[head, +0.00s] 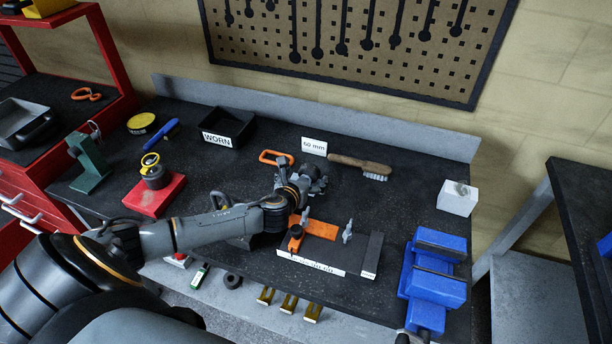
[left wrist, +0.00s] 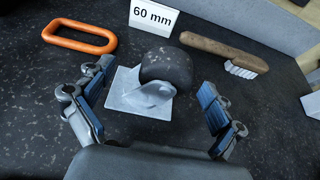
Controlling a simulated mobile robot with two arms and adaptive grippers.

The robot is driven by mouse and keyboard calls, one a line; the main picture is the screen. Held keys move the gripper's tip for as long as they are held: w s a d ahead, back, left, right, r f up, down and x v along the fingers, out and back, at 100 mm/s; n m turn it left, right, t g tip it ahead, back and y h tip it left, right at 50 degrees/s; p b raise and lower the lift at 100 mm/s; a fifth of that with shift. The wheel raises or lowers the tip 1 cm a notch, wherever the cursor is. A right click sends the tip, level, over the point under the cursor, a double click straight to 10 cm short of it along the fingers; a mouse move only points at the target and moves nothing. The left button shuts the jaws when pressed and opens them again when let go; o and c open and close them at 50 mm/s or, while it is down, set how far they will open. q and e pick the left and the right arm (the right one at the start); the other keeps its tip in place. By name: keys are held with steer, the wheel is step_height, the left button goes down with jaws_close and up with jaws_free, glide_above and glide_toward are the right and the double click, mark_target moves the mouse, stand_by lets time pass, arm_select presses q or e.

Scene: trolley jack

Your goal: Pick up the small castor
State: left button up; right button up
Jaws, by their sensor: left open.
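The castor lies on the dark bench top, with a black wheel (left wrist: 166,64) and a pale grey metal plate and fork (left wrist: 140,98). It is in front of the "60 mm" card (left wrist: 154,16). My left gripper (left wrist: 155,88) is open, with one blue-padded finger on each side of the castor. I cannot tell if either finger touches it. In the head view my left gripper (head: 306,180) reaches over the bench and mostly hides the castor. The card also shows there (head: 314,146). My right gripper is not in view.
A wooden brush (left wrist: 222,54) lies right of the castor and an orange ring (left wrist: 79,37) left of it. An orange fixture (head: 318,228) sits in front of the gripper. A red block (head: 154,196), a "WORN" bin (head: 243,130) and a blue vise (head: 436,268) stand farther off.

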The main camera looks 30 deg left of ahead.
arm_select(q)
steer(key=shift+x, duration=1.1)
steer(key=shift+s+r, duration=0.1)
steer(key=shift+s, duration=0.05)
steer(key=shift+c, duration=1.2)
steer(key=c, duration=1.3)
